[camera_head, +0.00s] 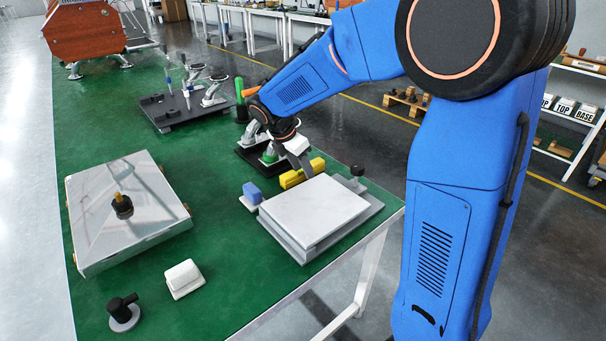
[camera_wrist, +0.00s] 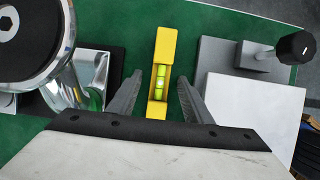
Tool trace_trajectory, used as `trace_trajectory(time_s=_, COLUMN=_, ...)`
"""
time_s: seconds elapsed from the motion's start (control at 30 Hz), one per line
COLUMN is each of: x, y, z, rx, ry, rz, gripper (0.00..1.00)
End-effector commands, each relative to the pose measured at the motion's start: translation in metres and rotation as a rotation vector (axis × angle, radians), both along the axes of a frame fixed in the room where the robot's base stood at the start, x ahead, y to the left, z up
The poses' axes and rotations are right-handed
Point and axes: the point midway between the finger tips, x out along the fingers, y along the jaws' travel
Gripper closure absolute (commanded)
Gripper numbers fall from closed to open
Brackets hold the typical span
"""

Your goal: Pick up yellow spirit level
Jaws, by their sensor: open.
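The yellow spirit level (camera_head: 302,173) lies on the green table, behind the white-topped plate. It also shows in the wrist view (camera_wrist: 164,50), with a green vial in its middle. My gripper (camera_wrist: 165,75) is open, and its two grey fingers stand on either side of the near part of the level.
A white-topped grey plate (camera_head: 313,209) with a black knob (camera_head: 357,171) is close to the level. A black base with chrome parts (camera_wrist: 90,75) is close on the left in the wrist view.

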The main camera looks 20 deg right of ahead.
Motion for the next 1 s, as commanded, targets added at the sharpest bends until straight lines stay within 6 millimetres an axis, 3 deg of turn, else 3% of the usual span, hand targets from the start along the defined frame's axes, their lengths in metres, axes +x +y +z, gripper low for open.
trace_trajectory(time_s=0.33, x=0.001, y=-0.003, z=-0.007, rx=0.000, ry=0.000, rz=-0.001, gripper=0.55)
trace_trajectory(time_s=0.53, x=0.001, y=-0.003, z=-0.007, rx=0.000, ry=0.000, rz=-0.001, gripper=1.00)
trace_trajectory(time_s=0.83, x=0.001, y=-0.002, z=-0.004, rx=0.001, ry=-0.001, rz=-0.001, gripper=1.00)
trace_trajectory(time_s=1.0, x=0.001, y=-0.002, z=0.014, rx=0.001, ry=-0.002, rz=-0.001, gripper=1.00)
